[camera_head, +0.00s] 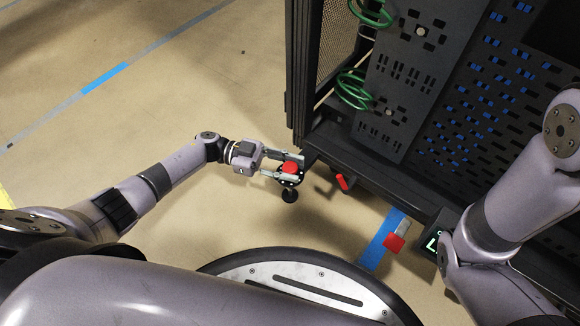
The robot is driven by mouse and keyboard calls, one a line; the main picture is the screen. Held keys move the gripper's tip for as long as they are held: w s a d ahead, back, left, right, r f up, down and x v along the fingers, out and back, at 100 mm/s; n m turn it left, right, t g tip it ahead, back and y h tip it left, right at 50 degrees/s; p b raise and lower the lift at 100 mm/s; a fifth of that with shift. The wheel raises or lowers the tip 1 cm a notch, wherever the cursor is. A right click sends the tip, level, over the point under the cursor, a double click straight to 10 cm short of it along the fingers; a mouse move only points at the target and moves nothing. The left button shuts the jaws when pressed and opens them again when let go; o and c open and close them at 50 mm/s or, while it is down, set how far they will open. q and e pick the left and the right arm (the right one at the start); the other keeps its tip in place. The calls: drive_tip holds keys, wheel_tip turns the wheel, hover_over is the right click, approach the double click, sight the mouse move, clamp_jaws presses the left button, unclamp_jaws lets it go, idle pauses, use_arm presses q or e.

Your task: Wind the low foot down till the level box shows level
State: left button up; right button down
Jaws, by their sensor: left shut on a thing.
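The rack (318,140) stands at the upper right. At its near left corner is a levelling foot with a red knob (290,168) on top and a black pad (289,196) below it, close to the floor. My left gripper (293,169) has its fingers on either side of the red knob and is shut on it. The level box (432,244), dark with a lit green display, sits at the rack's lower front. My right arm covers part of it, so I cannot read its display in full.
A red lever (342,182) sticks out under the rack's front edge, and another red piece (394,243) is near the blue floor tape (380,240). Green cables (353,90) hang in the rack's side. The floor to the left is clear.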

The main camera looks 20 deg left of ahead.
use_arm(q)
drive_tip(key=o, duration=1.2)
drive_tip(key=a, duration=1.2)
